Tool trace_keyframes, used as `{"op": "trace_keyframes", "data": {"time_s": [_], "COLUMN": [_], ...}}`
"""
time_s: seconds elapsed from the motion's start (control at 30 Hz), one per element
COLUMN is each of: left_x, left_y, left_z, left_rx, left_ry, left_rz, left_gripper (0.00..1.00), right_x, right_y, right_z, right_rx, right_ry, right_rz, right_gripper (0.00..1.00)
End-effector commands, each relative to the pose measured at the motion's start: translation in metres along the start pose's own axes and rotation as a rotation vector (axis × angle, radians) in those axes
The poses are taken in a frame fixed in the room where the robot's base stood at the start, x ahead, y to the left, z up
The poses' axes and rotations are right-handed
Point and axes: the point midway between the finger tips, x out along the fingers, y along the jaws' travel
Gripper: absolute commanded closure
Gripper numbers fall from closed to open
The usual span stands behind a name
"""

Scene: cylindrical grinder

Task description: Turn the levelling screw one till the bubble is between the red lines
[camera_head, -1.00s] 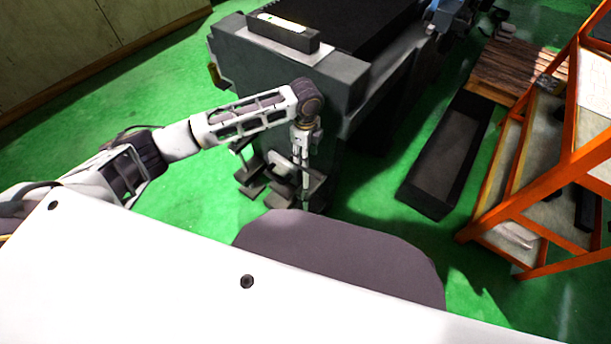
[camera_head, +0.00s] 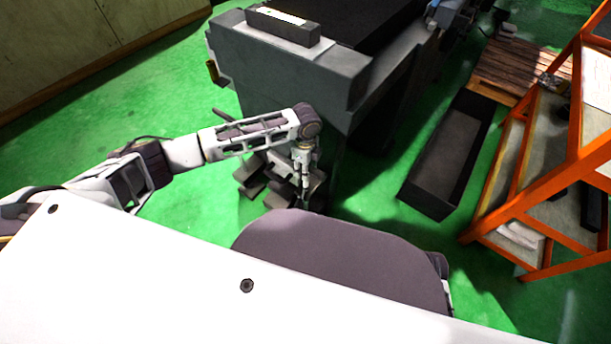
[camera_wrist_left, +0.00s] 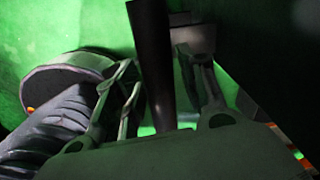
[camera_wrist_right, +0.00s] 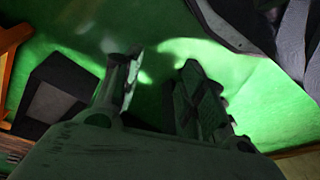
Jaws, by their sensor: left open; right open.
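A dark box-shaped level (camera_head: 282,27) with a pale top strip stands on the grey machine (camera_head: 290,75); its bubble and red lines are too small to read. My left gripper (camera_head: 303,188) is low at the machine's near end, beside several dark foot parts (camera_head: 258,178). In the left wrist view my left gripper (camera_wrist_left: 165,75) is open, with a dark upright rod (camera_wrist_left: 152,55) showing between its fingers. I cannot tell whether they touch, or whether this rod is levelling screw one. My right gripper (camera_wrist_right: 160,68) is open and empty over green floor; the head view does not show it.
A long black trough (camera_head: 445,160) lies on the floor at right, near a wooden pallet (camera_head: 510,68). An orange-framed rack (camera_head: 540,195) stands at far right. Green floor is clear left of the machine and between it and the trough.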

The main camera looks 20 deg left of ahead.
Motion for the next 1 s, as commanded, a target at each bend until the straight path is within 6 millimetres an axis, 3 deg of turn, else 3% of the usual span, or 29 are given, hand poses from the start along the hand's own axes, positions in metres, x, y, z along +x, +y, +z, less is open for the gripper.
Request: {"op": "trace_keyframes", "data": {"time_s": [0.1, 0.3, 0.77, 1.0], "left_x": [0.018, 0.036, 0.042, 0.042], "left_y": [0.001, 0.000, 0.000, 0.000], "left_z": [0.000, 0.000, 0.000, 0.000], "left_rx": [0.001, 0.000, 0.001, 0.001], "left_ry": [0.000, -0.001, -0.001, -0.001], "left_rz": [0.001, 0.000, 0.000, 0.000], "left_gripper": [0.59, 0.59, 0.59, 0.90], "right_x": [-0.004, -0.013, -0.021, -0.018], "right_y": [-0.002, -0.005, -0.005, -0.005], "right_z": [0.000, 0.000, -0.007, -0.005], "right_rx": [-0.001, -0.002, -0.004, -0.004], "right_ry": [0.008, 0.020, 0.040, 0.033], "right_rz": [-0.004, -0.010, -0.010, -0.009], "right_gripper": [0.59, 0.59, 0.59, 0.59]}}
